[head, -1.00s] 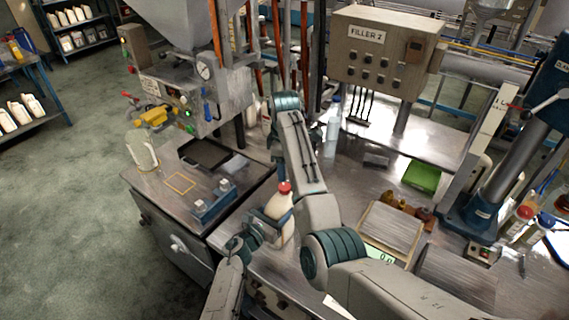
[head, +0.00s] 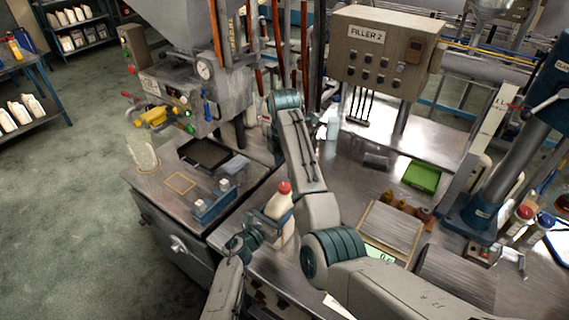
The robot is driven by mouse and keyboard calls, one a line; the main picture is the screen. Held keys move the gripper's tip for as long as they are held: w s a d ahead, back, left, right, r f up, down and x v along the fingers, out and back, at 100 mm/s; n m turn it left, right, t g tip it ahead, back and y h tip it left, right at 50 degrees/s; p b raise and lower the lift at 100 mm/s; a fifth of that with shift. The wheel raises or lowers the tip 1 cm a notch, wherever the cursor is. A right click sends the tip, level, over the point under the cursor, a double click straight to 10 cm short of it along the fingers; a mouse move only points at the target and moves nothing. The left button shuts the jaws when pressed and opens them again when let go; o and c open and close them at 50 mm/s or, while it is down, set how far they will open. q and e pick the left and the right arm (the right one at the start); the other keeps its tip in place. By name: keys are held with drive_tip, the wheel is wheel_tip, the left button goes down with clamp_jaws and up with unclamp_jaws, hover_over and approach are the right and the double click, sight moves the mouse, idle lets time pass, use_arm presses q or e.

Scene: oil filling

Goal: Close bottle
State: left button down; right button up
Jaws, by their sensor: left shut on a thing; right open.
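A cream bottle (head: 283,211) with a red cap (head: 284,187) at its top stands slightly tilted beside the front end of the filler bench. I cannot tell whether the cap is tight. My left gripper (head: 268,226) comes from below and is shut on the bottle's side. My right arm crosses the middle of the view and reaches up past the bottle. Its gripper end (head: 277,140) is up behind the forearm, mostly hidden, apart from the bottle and its cap.
A blue fixture (head: 213,205) and a black tray (head: 205,153) lie on the filler bench to the left. A scale (head: 391,231), small brown bottles (head: 405,206) and a green tray (head: 422,176) are on the right table. Red- and blue-capped bottles (head: 518,222) stand at far right.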

sight(285, 186)
drive_tip(key=shift+f, duration=4)
drive_tip(key=shift+c, duration=0.2)
